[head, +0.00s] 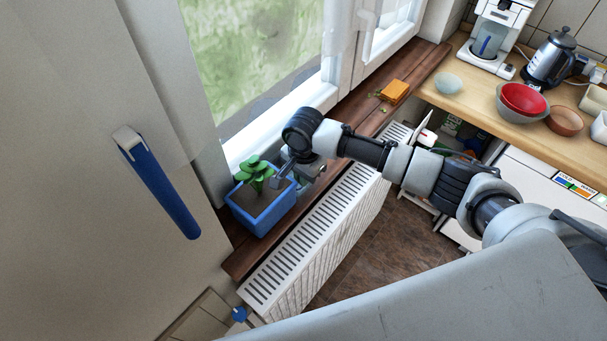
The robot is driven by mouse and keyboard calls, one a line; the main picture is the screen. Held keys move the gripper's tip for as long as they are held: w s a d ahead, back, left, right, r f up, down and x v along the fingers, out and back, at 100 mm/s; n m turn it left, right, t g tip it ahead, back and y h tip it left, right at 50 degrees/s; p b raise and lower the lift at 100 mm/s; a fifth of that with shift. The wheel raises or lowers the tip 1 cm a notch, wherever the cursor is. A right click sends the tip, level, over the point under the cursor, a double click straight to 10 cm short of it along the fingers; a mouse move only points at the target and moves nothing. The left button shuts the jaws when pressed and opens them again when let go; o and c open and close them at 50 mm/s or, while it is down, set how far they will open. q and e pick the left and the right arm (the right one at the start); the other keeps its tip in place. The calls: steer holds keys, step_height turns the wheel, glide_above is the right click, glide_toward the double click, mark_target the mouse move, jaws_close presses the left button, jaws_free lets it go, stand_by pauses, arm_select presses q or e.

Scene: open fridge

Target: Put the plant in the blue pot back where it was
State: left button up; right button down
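The plant (256,172) has thick green leaves and stands in a square blue pot (258,216) filled with dark soil. The pot is at the near left end of the brown wooden windowsill (340,128), close to the window frame; I cannot tell whether it rests fully on the sill. My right gripper (287,177) is at the pot's right rim, with a finger over the soil side. Its other finger is partly hidden, so I cannot tell whether it grips the rim. My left gripper is out of view.
A white radiator (322,232) runs below the sill. An orange block (394,91) with green bits lies farther along the sill. A wooden counter at right holds a kettle (551,60), a coffee maker (495,38) and bowls (522,100). A blue-handled door (158,187) stands at left.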

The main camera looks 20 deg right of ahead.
steer(key=shift+w+a+f, duration=0.1)
steer(key=shift+f, duration=0.3)
stand_by(0.3)
steer(key=c, duration=1.2)
jaws_free()
steer(key=shift+c, duration=0.2)
steer(key=shift+s+f, duration=0.2)
step_height(320, 180, up, 11)
steer(key=b, duration=0.2)
steer(key=shift+r+b, duration=0.1)
steer(key=shift+b, duration=0.2)
